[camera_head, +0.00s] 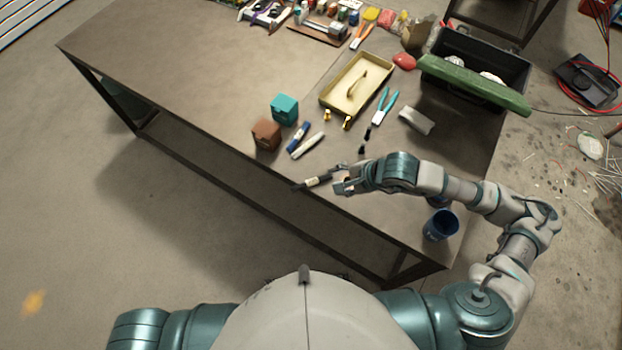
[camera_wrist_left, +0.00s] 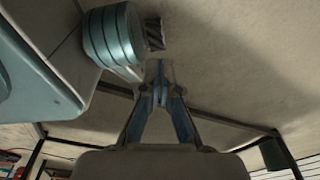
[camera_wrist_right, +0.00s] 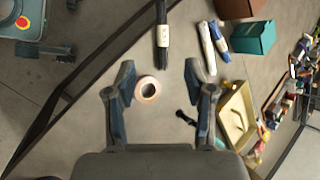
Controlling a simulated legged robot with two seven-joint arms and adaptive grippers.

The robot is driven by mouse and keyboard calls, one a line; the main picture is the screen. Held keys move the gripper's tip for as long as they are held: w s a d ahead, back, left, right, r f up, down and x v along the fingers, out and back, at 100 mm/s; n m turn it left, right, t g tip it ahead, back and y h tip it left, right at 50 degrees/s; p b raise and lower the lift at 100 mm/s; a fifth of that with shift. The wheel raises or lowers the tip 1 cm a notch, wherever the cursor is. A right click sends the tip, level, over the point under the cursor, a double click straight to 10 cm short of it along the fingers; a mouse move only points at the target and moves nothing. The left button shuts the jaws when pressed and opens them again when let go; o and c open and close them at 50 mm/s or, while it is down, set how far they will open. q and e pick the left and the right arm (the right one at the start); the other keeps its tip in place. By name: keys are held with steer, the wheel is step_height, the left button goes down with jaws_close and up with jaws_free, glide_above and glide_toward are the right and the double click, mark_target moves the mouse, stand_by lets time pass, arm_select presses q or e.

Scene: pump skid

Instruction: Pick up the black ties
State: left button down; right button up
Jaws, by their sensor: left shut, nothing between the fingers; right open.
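The black ties (camera_head: 318,181) are a dark, thin bundle with a pale label, lying near the table's front edge. In the right wrist view the black ties (camera_wrist_right: 162,50) stand just beyond the fingertips, in line with the gap. My right gripper (camera_wrist_right: 160,76) is open and empty above the table; in the head view it (camera_head: 342,180) is at the right end of the bundle, and I cannot tell whether they touch. My left gripper (camera_wrist_left: 160,84) is shut and empty in the left wrist view, away from the ties; the head view does not show it.
A tape roll (camera_wrist_right: 147,88) lies below the right fingers. Blue ties (camera_head: 298,136), white ties (camera_head: 307,145), a brown box (camera_head: 266,135) and a teal box (camera_head: 285,109) are nearby. A yellow tray (camera_head: 331,100) and blue cup (camera_head: 441,225) stand farther off. The table's left part is clear.

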glide_toward(304, 186)
steer(key=x, duration=0.4)
steer(key=shift+w+a+f+p, duration=0.1)
steer(key=shift+a+f+p, duration=0.15)
steer(key=shift+p, duration=0.15)
steer(key=x, duration=0.3)
steer(key=shift+w+f, duration=0.15)
steer(key=shift+f, duration=0.1)
steer(key=shift+w+a+f, duration=0.1)
steer(key=shift+a+f, duration=0.1)
steer(key=shift+f, duration=0.1)
arm_select(q)
steer(key=s, duration=0.2)
steer(key=s+a, duration=0.1)
steer(key=shift+f, duration=0.4)
arm_select(e)
steer(key=shift+a+f, duration=0.1)
steer(key=shift+a, duration=0.25)
steer(key=c, duration=0.8)
jaws_close()
arm_select(q)
steer(key=shift+d, duration=0.15)
arm_select(e)
steer(key=shift+d, duration=0.15)
